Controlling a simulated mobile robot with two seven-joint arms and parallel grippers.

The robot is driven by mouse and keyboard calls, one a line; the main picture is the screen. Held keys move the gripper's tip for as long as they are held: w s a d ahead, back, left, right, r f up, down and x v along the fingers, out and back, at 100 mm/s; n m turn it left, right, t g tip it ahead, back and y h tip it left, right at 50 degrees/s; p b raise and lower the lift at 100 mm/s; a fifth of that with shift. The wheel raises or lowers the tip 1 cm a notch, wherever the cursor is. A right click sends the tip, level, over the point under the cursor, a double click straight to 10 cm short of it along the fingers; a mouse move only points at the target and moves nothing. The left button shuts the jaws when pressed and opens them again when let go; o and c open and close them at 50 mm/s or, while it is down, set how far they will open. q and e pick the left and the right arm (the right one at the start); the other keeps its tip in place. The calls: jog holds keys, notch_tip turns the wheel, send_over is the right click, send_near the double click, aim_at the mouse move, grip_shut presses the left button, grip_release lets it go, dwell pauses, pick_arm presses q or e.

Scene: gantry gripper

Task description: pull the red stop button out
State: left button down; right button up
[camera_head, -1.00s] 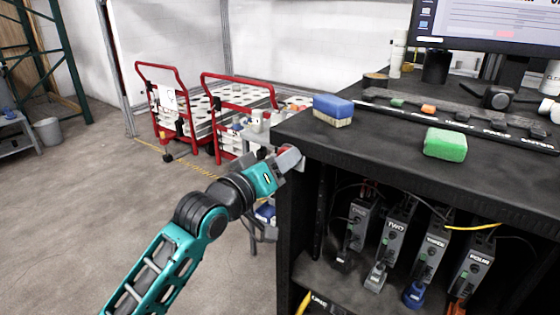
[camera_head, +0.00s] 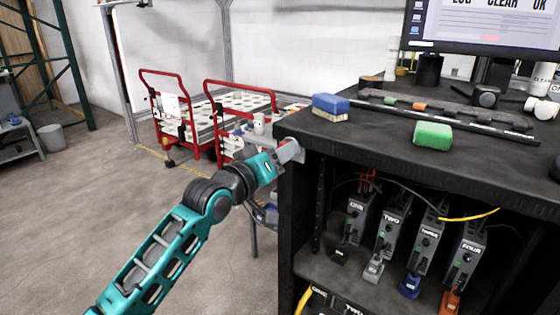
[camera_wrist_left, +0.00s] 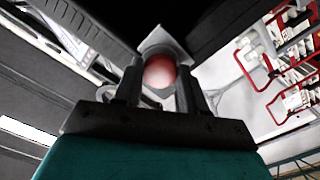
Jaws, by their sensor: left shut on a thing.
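The red stop button (camera_wrist_left: 160,72) shows in the left wrist view as a round red cap in front of a pale square plate (camera_wrist_left: 163,42). The two dark fingers of my left gripper (camera_wrist_left: 160,84) stand on either side of the cap and are shut on it. In the head view my left gripper (camera_head: 287,151) is at the left front corner of the black bench, against the grey plate (camera_head: 312,147) there. The gripper mostly hides the button in that view. I cannot tell how far out the button sits. My right gripper is not in view.
Red-framed carts (camera_head: 180,115) stand behind.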

pick_arm(q)
jog(key=shift+d+f, duration=0.1)
jog(key=shift+f, duration=0.1)
jog(key=c, duration=1.1)
grip_release()
jog(key=o, duration=0.5)
jog(key=shift+r, duration=0.15)
jog(key=v, duration=1.3)
jog(key=s+a+f+y, duration=0.2)
jog(key=s+a+f, duration=0.1)
jog(key=f, duration=0.6)
jog(key=s+a+f+y, duration=0.2)
jog(key=s+f+y, duration=0.1)
jog(key=f, duration=0.7)
jog(key=s+a+f+g+y, duration=0.1)
jog(key=s+a+f, duration=0.1)
jog(key=s+f, duration=0.3)
jog(key=s+a+f+m+g+y, duration=0.1)
jog(key=s+f, duration=0.3)
jog(key=s, duration=0.1)
jog(key=s+a+f+m+g+y, duration=0.1)
jog(key=s+a+f, duration=0.1)
jog(key=s+f, duration=0.3)
jog(key=shift+a+f+g+y, duration=0.3)
jog(key=shift+f+g, duration=0.1)
